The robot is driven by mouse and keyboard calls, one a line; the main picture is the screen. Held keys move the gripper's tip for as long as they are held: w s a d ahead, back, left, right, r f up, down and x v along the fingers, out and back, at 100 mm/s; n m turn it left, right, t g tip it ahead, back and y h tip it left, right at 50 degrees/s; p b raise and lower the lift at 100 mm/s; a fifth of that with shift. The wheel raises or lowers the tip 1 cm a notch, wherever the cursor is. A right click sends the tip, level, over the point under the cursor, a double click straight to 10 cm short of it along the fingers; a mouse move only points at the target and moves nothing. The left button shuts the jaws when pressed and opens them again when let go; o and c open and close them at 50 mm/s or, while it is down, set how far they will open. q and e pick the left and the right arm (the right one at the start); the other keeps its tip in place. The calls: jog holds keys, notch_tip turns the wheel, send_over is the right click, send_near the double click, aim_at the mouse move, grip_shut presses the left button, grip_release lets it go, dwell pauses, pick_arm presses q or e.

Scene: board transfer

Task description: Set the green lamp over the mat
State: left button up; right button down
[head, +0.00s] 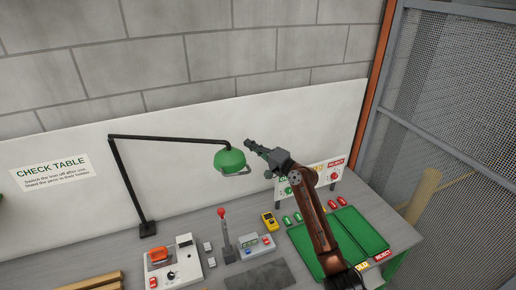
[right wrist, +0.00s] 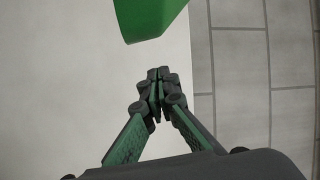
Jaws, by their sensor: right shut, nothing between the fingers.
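The green lamp (head: 229,160) hangs from a black jointed arm (head: 170,138) whose base stands at the back of the table. A grey handle loop shows under its shade. A dark grey mat (head: 262,276) lies at the front of the table, below and to the right of the lamp in the picture. My right gripper (head: 257,147) is shut and empty, just right of the lamp and level with its top. In the right wrist view the shut fingertips (right wrist: 157,77) are apart from the green shade (right wrist: 150,16). My left gripper is not in view.
A red-knobbed lever (head: 225,238), a small button box (head: 255,246), a yellow meter (head: 269,220) and a white device (head: 174,267) stand on the table. Green trays (head: 358,231) lie at the right, partly behind my right arm. A white panel (head: 60,205) backs the table.

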jog(key=s+a+p, duration=0.1)
jog(key=s+a+f+p, duration=0.1)
jog(key=shift+s+a+p, duration=0.2)
jog(key=shift+s+p, duration=0.1)
jog(key=shift+s, duration=0.05)
dwell(0.4)
